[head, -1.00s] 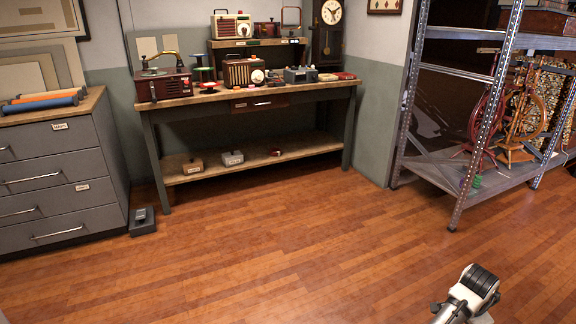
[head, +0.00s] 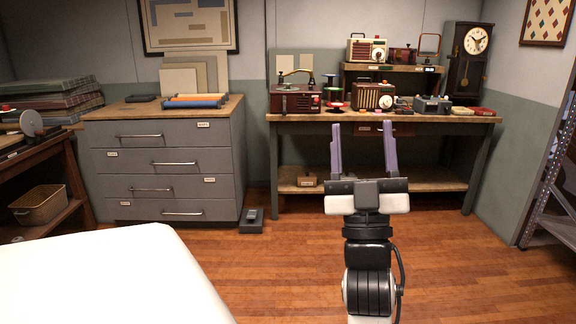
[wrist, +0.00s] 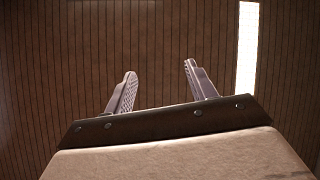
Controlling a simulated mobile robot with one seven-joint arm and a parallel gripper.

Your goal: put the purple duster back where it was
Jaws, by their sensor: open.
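My gripper (head: 362,150) stands raised in the middle of the head view, with its two pale purple fingers pointing up and spread apart. It is open, with nothing between the fingers. The wrist view also shows my gripper (wrist: 160,88) open and empty, against a dark slatted surface with a bright light strip. I cannot make out a purple duster in either view. My gripper overlaps the workbench (head: 290,117) in the picture and hides part of its front and lower shelf.
A grey drawer cabinet (head: 165,170) with orange and blue rolls (head: 195,101) stands left of the workbench. Radios, a record player (head: 296,99) and small items crowd the bench. A wicker basket (head: 40,204) sits at far left. A metal rack (head: 550,180) stands right.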

